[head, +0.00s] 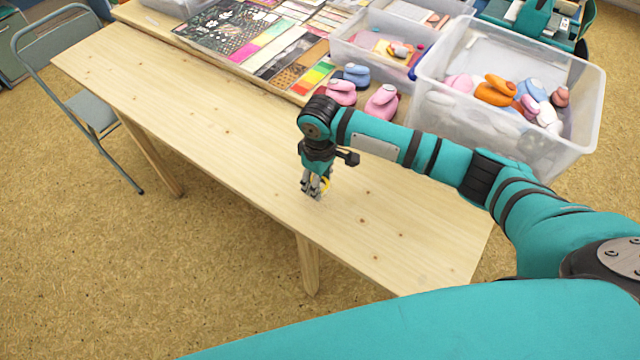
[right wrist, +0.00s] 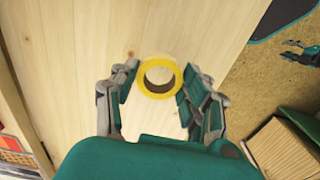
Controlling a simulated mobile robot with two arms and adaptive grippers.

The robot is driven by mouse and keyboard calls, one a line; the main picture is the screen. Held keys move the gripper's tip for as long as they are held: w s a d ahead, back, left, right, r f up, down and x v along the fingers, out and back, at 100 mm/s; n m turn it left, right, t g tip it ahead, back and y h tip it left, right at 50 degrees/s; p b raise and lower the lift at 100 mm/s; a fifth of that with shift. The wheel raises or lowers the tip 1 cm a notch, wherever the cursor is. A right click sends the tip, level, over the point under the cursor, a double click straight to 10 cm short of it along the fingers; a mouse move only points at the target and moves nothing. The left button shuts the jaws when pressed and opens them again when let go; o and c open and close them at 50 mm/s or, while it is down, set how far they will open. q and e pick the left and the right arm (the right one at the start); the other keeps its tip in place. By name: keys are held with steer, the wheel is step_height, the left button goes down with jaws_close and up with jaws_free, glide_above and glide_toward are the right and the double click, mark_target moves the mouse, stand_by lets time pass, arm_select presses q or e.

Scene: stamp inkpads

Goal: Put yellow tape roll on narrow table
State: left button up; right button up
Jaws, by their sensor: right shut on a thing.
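The yellow tape roll (right wrist: 160,76) is a ring held between the two fingers of my right gripper (right wrist: 155,88) in the right wrist view. In the head view only a small yellow part of the roll (head: 325,184) shows at the fingertips of my right gripper (head: 315,190), which points down. The narrow table (head: 210,120) is light wood, and the roll is over its top. I cannot tell whether the roll touches the wood. A small grey gripper, seemingly my left (right wrist: 298,50), shows at the right edge of the wrist view; its jaw state is unclear.
Another table behind holds pink punches (head: 382,101), a blue punch (head: 356,74), colour sheets (head: 285,60) and clear bins, one large bin (head: 575,150) holding several punches. A folding chair (head: 88,108) stands at the left. The narrow table's top is otherwise clear.

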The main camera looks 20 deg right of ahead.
steer(key=f, duration=0.2)
steer(key=w, duration=0.1)
steer(key=shift+d+f, duration=0.25)
steer(key=shift+f, duration=0.6)
steer(key=o, duration=0.9)
steer(key=shift+f, duration=0.1)
steer(key=shift+c, duration=0.2)
step_height(320, 180, up, 12)
